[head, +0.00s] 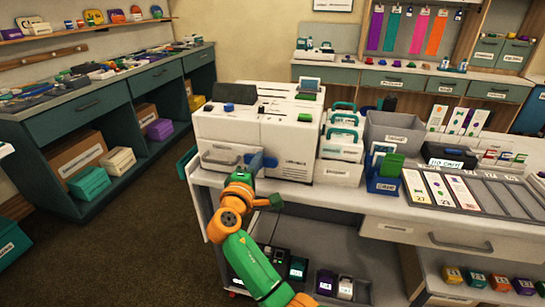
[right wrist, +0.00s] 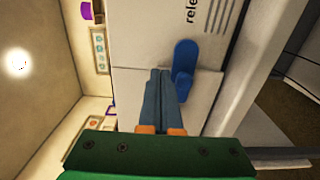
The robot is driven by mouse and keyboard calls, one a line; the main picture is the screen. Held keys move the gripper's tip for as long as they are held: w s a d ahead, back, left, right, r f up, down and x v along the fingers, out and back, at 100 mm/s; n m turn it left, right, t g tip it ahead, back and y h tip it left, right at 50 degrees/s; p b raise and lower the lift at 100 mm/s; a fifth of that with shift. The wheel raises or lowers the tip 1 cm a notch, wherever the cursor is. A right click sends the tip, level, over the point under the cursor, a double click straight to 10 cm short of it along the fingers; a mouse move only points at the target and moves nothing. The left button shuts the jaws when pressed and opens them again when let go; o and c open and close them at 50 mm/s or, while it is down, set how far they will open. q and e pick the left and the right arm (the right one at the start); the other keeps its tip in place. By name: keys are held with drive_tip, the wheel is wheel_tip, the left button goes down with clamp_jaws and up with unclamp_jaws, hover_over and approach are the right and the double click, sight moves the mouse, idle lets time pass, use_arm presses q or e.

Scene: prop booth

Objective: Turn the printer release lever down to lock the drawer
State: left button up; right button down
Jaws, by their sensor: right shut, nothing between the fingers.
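The printer (head: 290,135) is a white boxy machine on the counter. Its blue release lever (head: 270,162) is on the front face, and in the right wrist view the lever (right wrist: 190,58) lies roughly level beside printed text starting "rele". The drawer front (head: 218,160) with its handle is left of the lever. My right gripper (head: 253,162) is shut and empty at the lever. In the right wrist view its blue-grey fingertips (right wrist: 160,74) are together close along the lever's upper side; I cannot tell whether they touch. My left gripper is not in view.
Right of the printer stand white bins with green handles (head: 343,135), a grey bin (head: 392,132) and a blue holder (head: 382,180). A tray of cards (head: 440,190) lies further right. A lower shelf (head: 300,255) holds small boxes.

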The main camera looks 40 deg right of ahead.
drive_tip(key=shift+w+a+f, duration=0.1)
drive_tip(key=shift+f, duration=0.1)
drive_tip(key=shift+r, duration=0.1)
drive_tip(key=p+v, duration=0.1)
drive_tip(key=v, duration=0.6)
idle(0.5)
